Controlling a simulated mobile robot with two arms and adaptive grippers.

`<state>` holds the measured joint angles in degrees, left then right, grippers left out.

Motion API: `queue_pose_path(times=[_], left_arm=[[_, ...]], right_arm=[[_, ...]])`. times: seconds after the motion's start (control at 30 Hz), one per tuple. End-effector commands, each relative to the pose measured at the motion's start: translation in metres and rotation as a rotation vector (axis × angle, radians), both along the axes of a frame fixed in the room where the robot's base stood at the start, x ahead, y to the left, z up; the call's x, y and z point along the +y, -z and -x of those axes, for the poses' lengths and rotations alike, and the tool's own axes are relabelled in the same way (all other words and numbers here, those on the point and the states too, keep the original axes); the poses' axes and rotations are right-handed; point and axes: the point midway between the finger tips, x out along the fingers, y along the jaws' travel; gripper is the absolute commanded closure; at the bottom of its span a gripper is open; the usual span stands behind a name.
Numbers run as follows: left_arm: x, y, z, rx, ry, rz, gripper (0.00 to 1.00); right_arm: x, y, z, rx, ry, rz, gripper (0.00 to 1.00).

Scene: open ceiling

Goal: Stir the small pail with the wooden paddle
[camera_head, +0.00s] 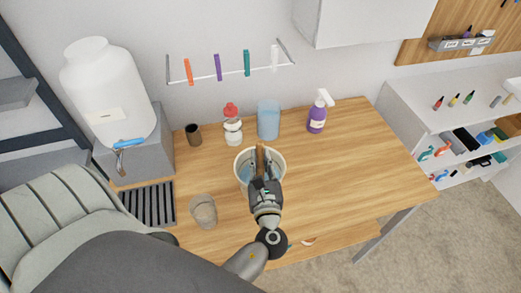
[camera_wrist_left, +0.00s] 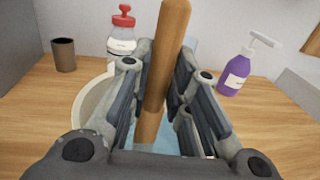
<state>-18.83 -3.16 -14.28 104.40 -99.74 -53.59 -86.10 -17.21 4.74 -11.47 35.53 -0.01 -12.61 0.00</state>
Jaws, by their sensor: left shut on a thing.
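The small white pail (camera_head: 240,168) stands on the wooden table, with something bluish inside it. My left gripper (camera_head: 262,172) is over the pail. It is shut on the wooden paddle (camera_head: 260,155), a brown stick that stands nearly upright between the fingers. In the left wrist view the paddle (camera_wrist_left: 166,60) leans slightly, and its lower part goes down into the pail (camera_wrist_left: 92,100). The paddle's lower end is hidden by my gripper (camera_wrist_left: 160,95). My right gripper does not show.
The table's right side is clear.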

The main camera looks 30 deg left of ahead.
Motion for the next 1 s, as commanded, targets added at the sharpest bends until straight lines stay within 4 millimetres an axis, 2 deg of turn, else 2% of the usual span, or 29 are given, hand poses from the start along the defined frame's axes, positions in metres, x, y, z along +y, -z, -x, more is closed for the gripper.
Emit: queue_pose_path(times=[0.1,0.6,1.0], left_arm=[[0.0,-0.014,0.0,-0.001,0.0,-0.001,1.0],[0.0,-0.054,0.0,-0.001,0.0,-0.001,1.0],[0.0,-0.085,0.0,-0.001,0.0,0.0,1.0]], right_arm=[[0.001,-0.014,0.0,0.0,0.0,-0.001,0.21],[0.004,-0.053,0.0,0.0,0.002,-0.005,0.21],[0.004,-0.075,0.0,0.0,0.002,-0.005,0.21]])
